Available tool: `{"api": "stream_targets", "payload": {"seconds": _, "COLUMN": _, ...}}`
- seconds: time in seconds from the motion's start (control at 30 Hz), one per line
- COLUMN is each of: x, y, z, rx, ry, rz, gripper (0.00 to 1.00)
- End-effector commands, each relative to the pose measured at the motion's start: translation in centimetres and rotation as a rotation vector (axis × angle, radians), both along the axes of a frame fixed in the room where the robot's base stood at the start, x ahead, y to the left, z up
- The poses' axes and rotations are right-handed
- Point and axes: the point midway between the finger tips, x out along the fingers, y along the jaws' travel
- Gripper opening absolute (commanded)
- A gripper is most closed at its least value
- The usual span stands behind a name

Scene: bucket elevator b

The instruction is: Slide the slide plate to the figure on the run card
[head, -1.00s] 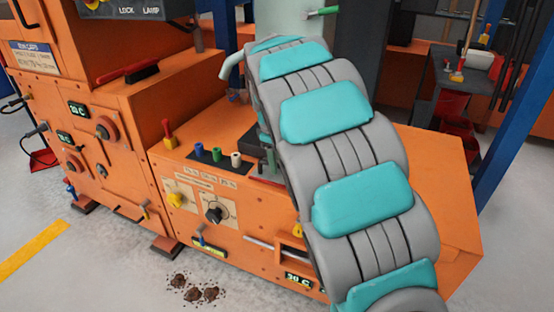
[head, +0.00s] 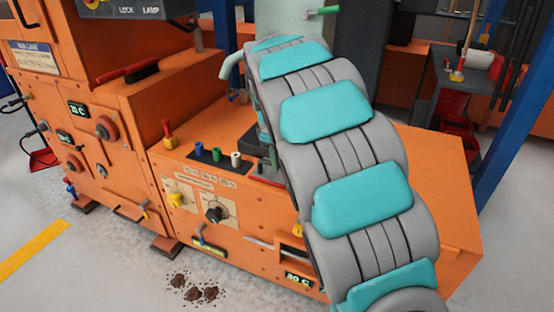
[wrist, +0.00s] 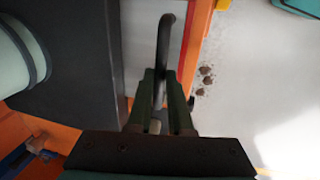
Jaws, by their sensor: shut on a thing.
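In the wrist view my gripper (wrist: 161,88) is shut on a dark, hook-shaped handle (wrist: 166,32). A pale grey flat strip (wrist: 178,50) lies beneath the handle, between a dark block and an orange edge. I cannot tell for certain that this strip is the slide plate. In the head view my arm hides the gripper and the handle. A card with a blue header (head: 35,57) is on the orange machine at the left; its figure is too small to read.
A dark block (wrist: 75,60) and a pale cylinder (wrist: 18,60) are left of my gripper. Blue, green and white pegs (head: 217,155) stand on the orange machine top (head: 210,125). Brown clumps (head: 193,292) lie on the floor. A blue post (head: 515,110) stands at the right.

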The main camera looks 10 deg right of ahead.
Motion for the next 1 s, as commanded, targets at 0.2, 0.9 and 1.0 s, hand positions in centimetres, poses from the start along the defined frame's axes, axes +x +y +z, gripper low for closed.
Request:
{"api": "stream_targets", "payload": {"seconds": 0.2, "x": 0.0, "y": 0.0, "z": 0.0, "rx": 0.0, "ry": 0.0, "rz": 0.0, "gripper": 0.0}}
{"api": "stream_targets", "payload": {"seconds": 0.9, "x": -0.7, "y": 0.6, "z": 0.0, "rx": 0.0, "ry": 0.0, "rz": 0.002, "gripper": 0.0}}
{"api": "stream_targets", "payload": {"seconds": 1.0, "x": -1.8, "y": 1.4, "z": -0.2, "rx": 0.0, "ry": 0.001, "rz": 0.002, "gripper": 0.0}}
